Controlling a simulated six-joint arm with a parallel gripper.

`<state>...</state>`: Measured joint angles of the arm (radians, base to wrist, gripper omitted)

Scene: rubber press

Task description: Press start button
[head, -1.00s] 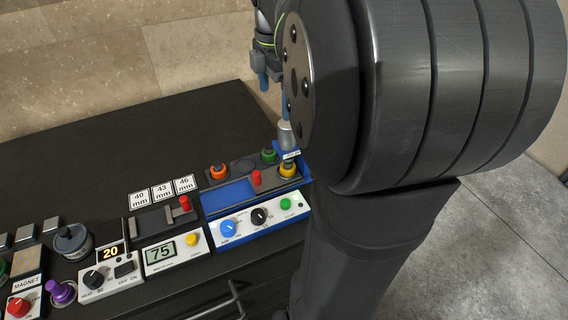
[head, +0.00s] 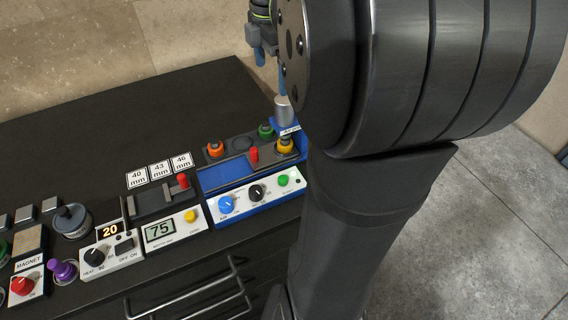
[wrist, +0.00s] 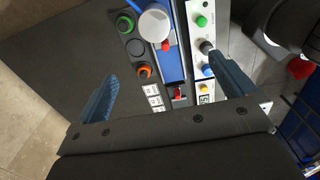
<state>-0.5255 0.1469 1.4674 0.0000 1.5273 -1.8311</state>
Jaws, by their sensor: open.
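The rubber press station is a blue-and-white unit with a white front panel (head: 236,206). On the panel are a green button (head: 283,180), a black knob (head: 256,193) and a blue knob (head: 226,204). The green button also shows in the wrist view (wrist: 201,21), near the top. I cannot read its label. My gripper (head: 270,68) is high above the bench, beyond the station, partly hidden behind my arm. In the wrist view my gripper (wrist: 167,90) has its blue fingers wide apart, with nothing between them. It is apart from the button.
Orange (head: 215,149), green (head: 266,131) and yellow (head: 285,145) ringed parts and a red handle (head: 253,156) stand behind the panel. A metal cylinder (head: 284,110) rises at its back right. A gauge reading 75 (head: 160,230) stands to the left. The back-left bench is clear.

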